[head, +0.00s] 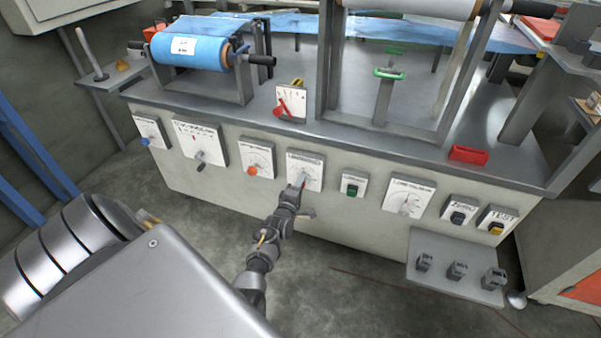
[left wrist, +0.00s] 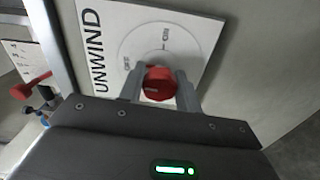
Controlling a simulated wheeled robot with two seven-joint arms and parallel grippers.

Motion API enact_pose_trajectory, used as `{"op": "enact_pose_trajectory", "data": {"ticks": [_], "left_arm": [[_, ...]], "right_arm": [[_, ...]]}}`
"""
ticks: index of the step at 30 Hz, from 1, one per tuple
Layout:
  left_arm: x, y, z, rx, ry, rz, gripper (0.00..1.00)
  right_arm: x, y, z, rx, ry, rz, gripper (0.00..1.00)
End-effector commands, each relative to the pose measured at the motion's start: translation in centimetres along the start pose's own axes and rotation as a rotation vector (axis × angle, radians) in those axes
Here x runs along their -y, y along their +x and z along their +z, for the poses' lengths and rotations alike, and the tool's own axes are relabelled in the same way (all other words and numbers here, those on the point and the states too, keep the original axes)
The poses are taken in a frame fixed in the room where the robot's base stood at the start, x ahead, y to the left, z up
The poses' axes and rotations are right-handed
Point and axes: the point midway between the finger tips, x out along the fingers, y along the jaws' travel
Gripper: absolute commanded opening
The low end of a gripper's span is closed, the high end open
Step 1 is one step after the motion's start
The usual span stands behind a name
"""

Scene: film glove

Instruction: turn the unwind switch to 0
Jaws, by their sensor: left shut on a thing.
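The unwind switch is a red knob (left wrist: 158,84) on a white plate (left wrist: 120,30) lettered UNWIND, with a round dial and small marks that are hard to read. In the left wrist view the fingers of my left gripper (left wrist: 160,90) are on either side of the red knob, shut on it. In the head view my left gripper (head: 298,188) reaches up to the white plate (head: 308,162) in the middle of the machine's front panel and covers most of the knob. The knob's pointing direction cannot be told. My right gripper is not in view.
Other dial plates flank it: an orange-knob dial (head: 257,158) to the left, a green switch (head: 352,184) and another dial (head: 409,197) to the right. A red-handled switch (head: 284,107) stands above. A small shelf (head: 450,284) juts out lower right.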

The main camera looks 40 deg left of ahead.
Motion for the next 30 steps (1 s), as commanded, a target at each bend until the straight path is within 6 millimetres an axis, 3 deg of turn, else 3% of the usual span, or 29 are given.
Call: {"op": "enact_pose_trajectory", "data": {"ticks": [22, 23, 27, 30], "left_arm": [[-0.03, 0.02, 0.01, 0.000, -0.088, 0.001, 0.11], [-0.03, 0.02, 0.01, 0.000, -0.087, 0.001, 0.35], [-0.03, 0.02, 0.00, 0.000, -0.087, 0.001, 0.53], [-0.03, 0.02, 0.00, 0.000, -0.086, 0.001, 0.55]], "right_arm": [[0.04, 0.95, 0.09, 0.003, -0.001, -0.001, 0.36], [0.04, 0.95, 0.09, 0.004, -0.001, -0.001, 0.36], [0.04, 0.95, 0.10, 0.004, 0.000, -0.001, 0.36], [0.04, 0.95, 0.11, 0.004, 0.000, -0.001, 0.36]]}}
